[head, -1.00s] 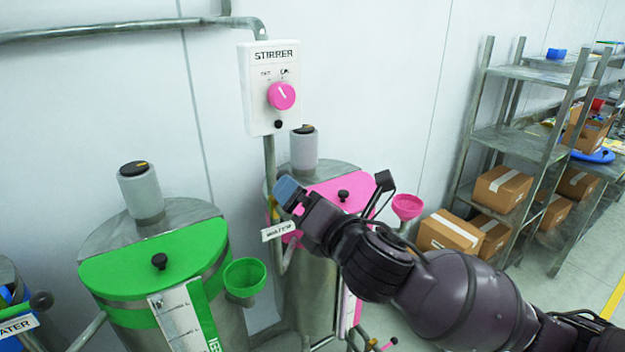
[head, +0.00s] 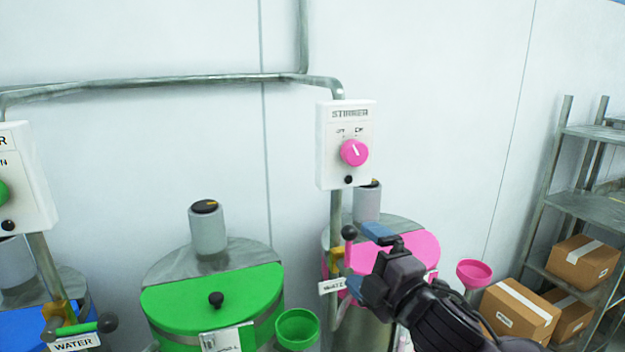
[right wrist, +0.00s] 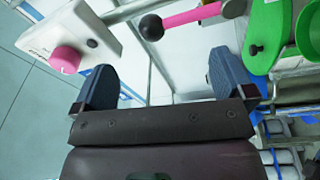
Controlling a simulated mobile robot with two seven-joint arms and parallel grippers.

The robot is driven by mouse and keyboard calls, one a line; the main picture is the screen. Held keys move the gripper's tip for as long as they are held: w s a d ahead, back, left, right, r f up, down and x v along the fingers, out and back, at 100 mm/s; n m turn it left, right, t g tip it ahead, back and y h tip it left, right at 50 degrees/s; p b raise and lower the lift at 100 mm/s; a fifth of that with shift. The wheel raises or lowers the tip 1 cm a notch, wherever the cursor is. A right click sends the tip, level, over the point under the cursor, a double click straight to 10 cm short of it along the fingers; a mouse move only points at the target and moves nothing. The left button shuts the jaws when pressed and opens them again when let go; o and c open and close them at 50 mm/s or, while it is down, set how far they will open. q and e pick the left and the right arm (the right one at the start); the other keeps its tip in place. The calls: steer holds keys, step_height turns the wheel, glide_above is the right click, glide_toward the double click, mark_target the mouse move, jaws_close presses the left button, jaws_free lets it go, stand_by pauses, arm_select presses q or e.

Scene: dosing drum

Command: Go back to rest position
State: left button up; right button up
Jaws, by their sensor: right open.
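My right gripper (head: 367,262) is in front of the pink-lidded drum (head: 412,248), below the stirrer box. Its two blue fingers are spread and nothing is between them. The right wrist view also shows the spread fingers (right wrist: 170,82). A black ball on a handle (head: 349,232) appears close beside the upper finger in the head view. In the right wrist view, the pink handle bar (right wrist: 192,17) with its black ball lies beyond the fingers, apart from them. My left gripper is not in view.
The white stirrer box (head: 331,160) with a pink knob (head: 354,152) is on the wall side above. A green-lidded drum (head: 185,305) and green funnel (head: 297,328) stand left. A pink funnel (head: 474,272), boxes (head: 520,315) and a shelf (head: 590,205) are right.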

steer(key=s+d+f+m+h+b, duration=0.1)
steer(key=s+d+f+m+h, duration=0.1)
steer(key=d+f+m, duration=0.45)
steer(key=s+d+f+m+h, duration=0.15)
steer(key=f+m, duration=0.25)
steer(key=f, duration=0.5)
steer(key=s+d+f+m+h+b, duration=0.1)
steer(key=s+d+f+m+h, duration=0.1)
steer(key=d+f+m, duration=0.45)
arm_select(q)
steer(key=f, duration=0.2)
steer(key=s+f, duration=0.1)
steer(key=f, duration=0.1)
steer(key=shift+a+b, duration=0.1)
steer(key=shift+b, duration=0.25)
arm_select(e)
steer(key=s+d+f+m+g+h, duration=0.1)
steer(key=s+d+f+g, duration=0.1)
steer(key=s+f, duration=0.6)
steer(key=s+d+f+m+g+h, duration=0.2)
steer(key=s+f+g, duration=0.1)
steer(key=s+f, duration=0.6)
steer(key=shift+f+m, duration=0.3)
steer(key=shift+f, duration=0.6)
